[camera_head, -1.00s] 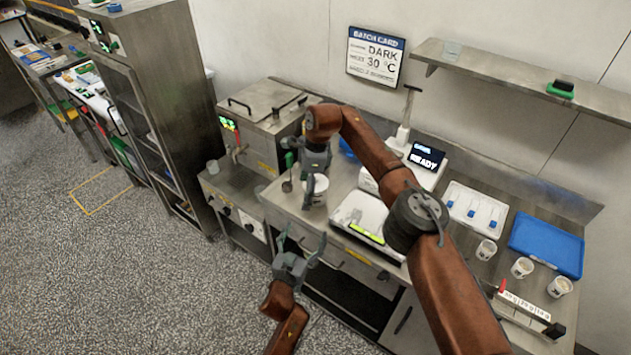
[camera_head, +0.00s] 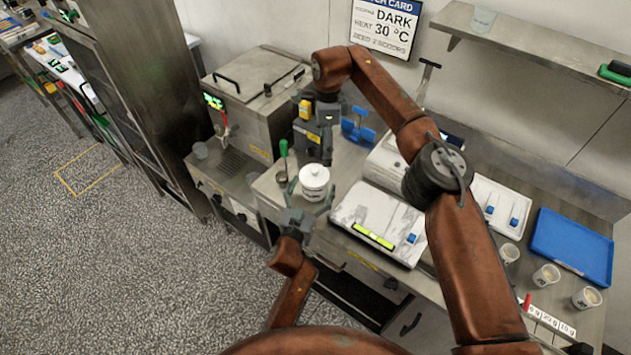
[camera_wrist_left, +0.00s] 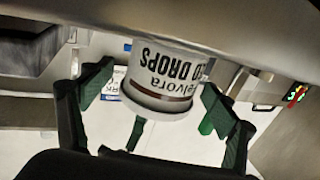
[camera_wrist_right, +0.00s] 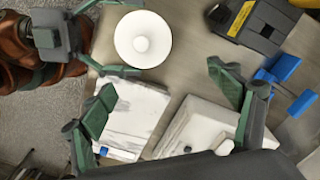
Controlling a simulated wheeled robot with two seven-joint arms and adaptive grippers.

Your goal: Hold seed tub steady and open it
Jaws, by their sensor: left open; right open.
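The seed tub (camera_head: 314,183) is a small white pot standing upright on the steel counter, with a white knobbed lid on it. In the left wrist view its printed label (camera_wrist_left: 165,75) appears upside down. My left gripper (camera_head: 311,187) is open, with one finger on each side of the tub; I cannot tell whether they touch it. My right gripper (camera_head: 326,150) is open and empty, pointing down behind the tub. In the right wrist view the lid (camera_wrist_right: 142,38) lies beyond the open right fingers (camera_wrist_right: 160,80), not between them.
A black device with a yellow label (camera_wrist_right: 255,22) and a blue object (camera_head: 358,127) stand behind. A steel machine (camera_head: 256,95) is at back left.

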